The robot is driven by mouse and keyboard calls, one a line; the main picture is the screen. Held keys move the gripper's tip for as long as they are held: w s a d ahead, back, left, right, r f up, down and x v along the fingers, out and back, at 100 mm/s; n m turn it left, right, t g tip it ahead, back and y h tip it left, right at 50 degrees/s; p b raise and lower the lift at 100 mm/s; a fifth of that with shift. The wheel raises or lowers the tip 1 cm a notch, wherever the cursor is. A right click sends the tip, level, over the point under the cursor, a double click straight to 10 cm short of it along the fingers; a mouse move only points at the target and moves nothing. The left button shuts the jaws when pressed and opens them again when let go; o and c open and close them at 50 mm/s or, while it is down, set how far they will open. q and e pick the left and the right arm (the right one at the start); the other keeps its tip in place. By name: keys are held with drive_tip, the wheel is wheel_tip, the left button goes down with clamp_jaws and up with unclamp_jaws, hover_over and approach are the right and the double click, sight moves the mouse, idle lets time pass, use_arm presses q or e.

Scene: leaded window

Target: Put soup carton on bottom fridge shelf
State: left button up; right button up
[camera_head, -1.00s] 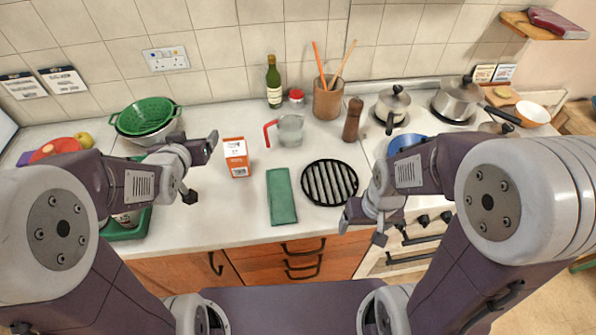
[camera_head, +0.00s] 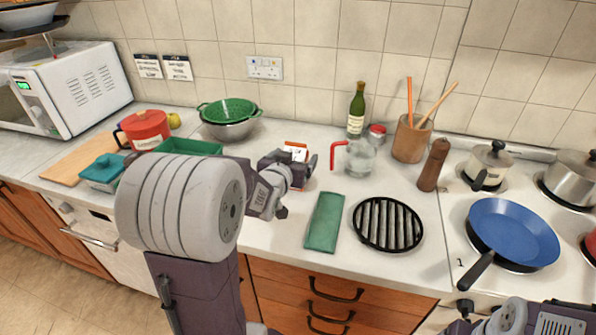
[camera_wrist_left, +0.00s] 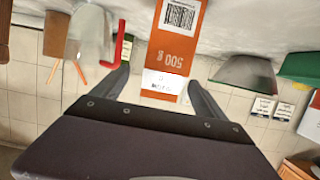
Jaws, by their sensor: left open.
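The soup carton (camera_head: 296,150) is an orange and white box standing on the counter, largely hidden behind my left gripper (camera_head: 298,182) in the head view. In the left wrist view the carton (camera_wrist_left: 173,45) appears upside down, between and just beyond the fingers of my left gripper (camera_wrist_left: 158,85). These fingers are open, with a gap on both sides of the carton. My right gripper (camera_head: 466,308) shows only partly at the bottom right edge, and its jaws are not clear. No fridge or fridge shelf is in view.
A glass jug with red handle (camera_head: 355,158) stands right of the carton. A green cloth (camera_head: 324,222) and a black trivet (camera_head: 388,224) lie in front. A colander in a bowl (camera_head: 229,118) and a green tub (camera_head: 188,146) are left; a microwave (camera_head: 75,90) is far left.

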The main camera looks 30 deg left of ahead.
use_arm(q)
drive_tip(key=shift+w+a+f, duration=0.3)
drive_tip(key=shift+w+a, duration=0.05)
drive_tip(key=shift+w, duration=0.25)
drive_tip(key=x, duration=0.5)
drive_tip(key=shift+w, duration=0.1)
drive_tip(key=shift+c, duration=0.3)
drive_tip(key=shift+s+r, duration=0.1)
drive_tip(key=shift+s, duration=0.1)
drive_tip(key=c, duration=0.5)
clamp_jaws()
